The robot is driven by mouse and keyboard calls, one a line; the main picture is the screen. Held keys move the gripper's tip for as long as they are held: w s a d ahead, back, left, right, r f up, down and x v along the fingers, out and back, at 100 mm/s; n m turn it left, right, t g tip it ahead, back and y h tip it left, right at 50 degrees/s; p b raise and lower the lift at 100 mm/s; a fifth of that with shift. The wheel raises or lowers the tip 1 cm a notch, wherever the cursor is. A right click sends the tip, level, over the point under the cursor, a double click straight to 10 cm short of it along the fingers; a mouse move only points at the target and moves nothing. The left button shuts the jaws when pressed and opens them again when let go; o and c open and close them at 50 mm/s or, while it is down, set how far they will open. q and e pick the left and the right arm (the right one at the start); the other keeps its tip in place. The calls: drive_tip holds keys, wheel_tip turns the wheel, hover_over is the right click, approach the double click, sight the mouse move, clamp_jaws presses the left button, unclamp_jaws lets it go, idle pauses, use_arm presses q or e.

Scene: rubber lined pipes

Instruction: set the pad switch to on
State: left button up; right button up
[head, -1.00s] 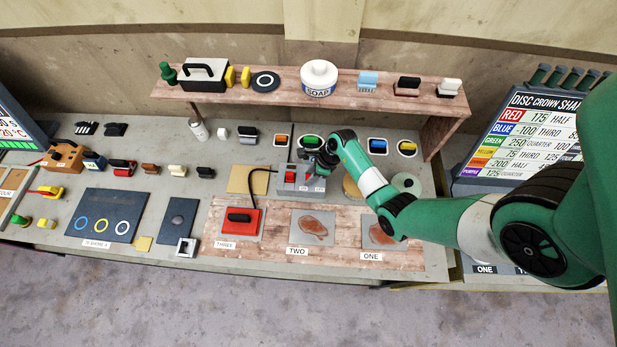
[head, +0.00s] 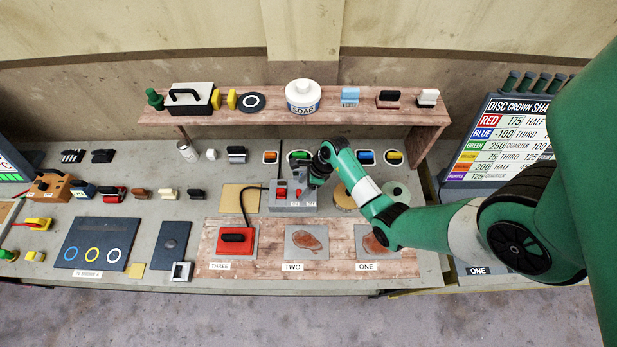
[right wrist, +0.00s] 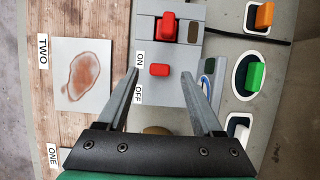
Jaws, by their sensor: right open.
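A grey switch box (head: 292,196) stands on the bench behind the red pad (head: 236,240), and a black cable runs between them. In the right wrist view the box (right wrist: 180,96) carries a small red switch knob (right wrist: 159,70) beside the ON label (right wrist: 140,59) and OFF label (right wrist: 138,95). The knob sits between them, closer to ON; its exact setting is unclear. A larger red part (right wrist: 168,28) is further along the box. My right gripper (head: 317,172) is open and empty at the box's right end, its fingers apart on either side of the small knob. My left gripper is out of view.
A wooden shelf (head: 300,117) with a soap tub (head: 302,96) spans the back. Colored rocker switches (head: 365,157) line the bench behind the box. Stained cloth squares (head: 306,242) lie on the plank in front. A round wooden disc (head: 343,198) is right of the box.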

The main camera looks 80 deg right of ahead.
drive_tip(key=p+v, duration=0.1)
drive_tip(key=v, duration=0.7)
drive_tip(key=shift+p, duration=0.35)
